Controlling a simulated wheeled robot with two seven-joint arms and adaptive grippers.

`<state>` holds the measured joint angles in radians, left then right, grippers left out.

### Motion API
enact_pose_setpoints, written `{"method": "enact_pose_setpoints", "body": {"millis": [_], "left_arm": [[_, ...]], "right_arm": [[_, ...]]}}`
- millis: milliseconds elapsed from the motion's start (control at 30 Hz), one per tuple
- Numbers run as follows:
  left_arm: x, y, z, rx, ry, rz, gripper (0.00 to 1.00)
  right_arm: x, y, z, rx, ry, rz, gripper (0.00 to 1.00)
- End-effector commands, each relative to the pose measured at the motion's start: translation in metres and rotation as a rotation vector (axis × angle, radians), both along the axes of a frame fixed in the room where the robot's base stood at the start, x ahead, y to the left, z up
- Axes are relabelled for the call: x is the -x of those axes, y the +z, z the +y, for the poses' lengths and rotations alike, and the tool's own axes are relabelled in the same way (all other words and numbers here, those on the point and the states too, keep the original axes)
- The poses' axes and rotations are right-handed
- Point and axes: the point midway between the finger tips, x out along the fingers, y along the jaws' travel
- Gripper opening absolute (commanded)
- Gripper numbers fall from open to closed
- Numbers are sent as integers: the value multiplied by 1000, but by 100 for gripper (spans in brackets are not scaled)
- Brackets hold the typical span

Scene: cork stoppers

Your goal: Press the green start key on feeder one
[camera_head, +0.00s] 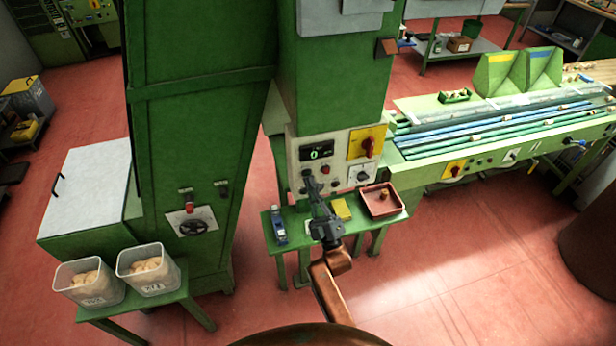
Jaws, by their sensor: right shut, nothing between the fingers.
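The feeder's pale control panel (345,178) is on the front of the green machine column, with a dark display (317,152) lit with a green 0. A red button (325,170) sits below the display, and a red rotary switch on a yellow plate (367,146) is at the upper right. My right gripper (308,177) is shut and empty, its tips at the left part of the panel below the display. I cannot tell whether the tips touch it. The green start key cannot be made out; the gripper covers that part of the panel. My left gripper is out of view.
Below the panel, a small green table (268,222) bears a blue bottle (279,226), a yellow block (342,209) and a red tray (367,204) with a cork. Two tubs (147,270) of corks stand left. A conveyor bench (430,172) extends right.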

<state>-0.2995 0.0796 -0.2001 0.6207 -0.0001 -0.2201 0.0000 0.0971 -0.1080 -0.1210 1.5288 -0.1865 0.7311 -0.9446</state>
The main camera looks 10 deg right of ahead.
Motion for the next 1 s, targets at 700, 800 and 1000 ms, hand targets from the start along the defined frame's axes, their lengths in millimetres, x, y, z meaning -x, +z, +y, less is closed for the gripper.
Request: {"method": "enact_pose_setpoints", "body": {"millis": [700, 800, 1000], "left_arm": [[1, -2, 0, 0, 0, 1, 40], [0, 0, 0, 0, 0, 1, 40], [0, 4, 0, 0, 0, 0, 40]], "right_arm": [[-3, 0, 0, 0, -1, 2, 0], [0, 0, -1, 0, -1, 2, 0], [11, 0, -1, -1, 0, 2, 0]]}}
